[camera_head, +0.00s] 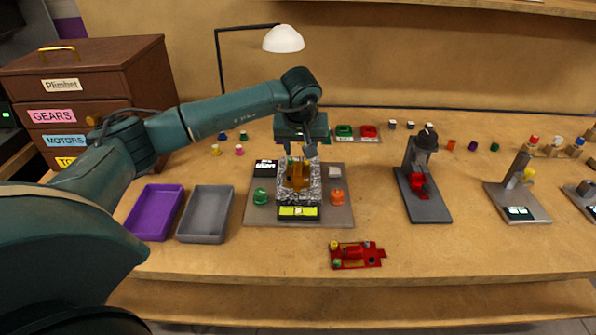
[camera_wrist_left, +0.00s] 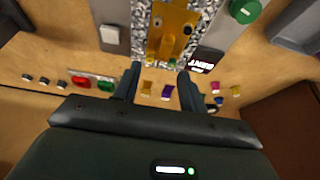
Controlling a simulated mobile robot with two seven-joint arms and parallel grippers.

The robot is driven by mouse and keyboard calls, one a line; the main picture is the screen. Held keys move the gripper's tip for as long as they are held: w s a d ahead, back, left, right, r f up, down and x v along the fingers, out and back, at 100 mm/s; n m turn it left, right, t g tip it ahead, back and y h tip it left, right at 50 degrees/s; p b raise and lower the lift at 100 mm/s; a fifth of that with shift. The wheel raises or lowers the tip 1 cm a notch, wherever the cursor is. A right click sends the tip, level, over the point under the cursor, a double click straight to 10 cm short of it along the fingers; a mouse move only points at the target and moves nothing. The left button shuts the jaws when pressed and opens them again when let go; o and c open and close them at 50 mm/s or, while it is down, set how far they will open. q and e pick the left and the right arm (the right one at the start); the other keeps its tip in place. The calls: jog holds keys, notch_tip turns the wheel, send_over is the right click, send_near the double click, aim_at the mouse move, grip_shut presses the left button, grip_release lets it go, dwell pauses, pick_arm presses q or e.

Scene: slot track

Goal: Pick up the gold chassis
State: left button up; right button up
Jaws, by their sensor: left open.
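The gold chassis (camera_head: 296,175) sits on a speckled pad in the middle of a grey station board. It also shows at the top of the left wrist view (camera_wrist_left: 172,30). My left gripper (camera_head: 300,151) is open, with its fingers pointing down just behind and above the chassis. In the left wrist view the two fingertips (camera_wrist_left: 160,75) are apart, with nothing between them, and the chassis lies beyond them. My right gripper is in neither view.
The station board (camera_head: 330,216) has a green knob (camera_head: 261,196) and an orange knob (camera_head: 337,197). A purple tray (camera_head: 155,212) and a grey tray (camera_head: 206,214) stand to its left. A red chassis (camera_head: 356,255) lies in front. A grey machine (camera_head: 423,180) stands to the right.

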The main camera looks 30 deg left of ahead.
aim_at(298, 165)
pick_arm(q)
jog(key=shift+s+p+x, duration=0.1)
jog(key=shift+s+x, duration=0.05)
jog(key=shift+x, duration=0.85)
jog(key=shift+s+p+x, duration=0.1)
jog(key=shift+s+x, duration=0.1)
jog(key=shift+x, duration=0.75)
jog(key=shift+s+p+x, duration=0.1)
jog(key=shift+s+x, duration=0.05)
jog(key=shift+x, duration=0.85)
jog(key=shift+f, duration=0.15)
jog(key=shift+c, duration=0.3)
grip_shut()
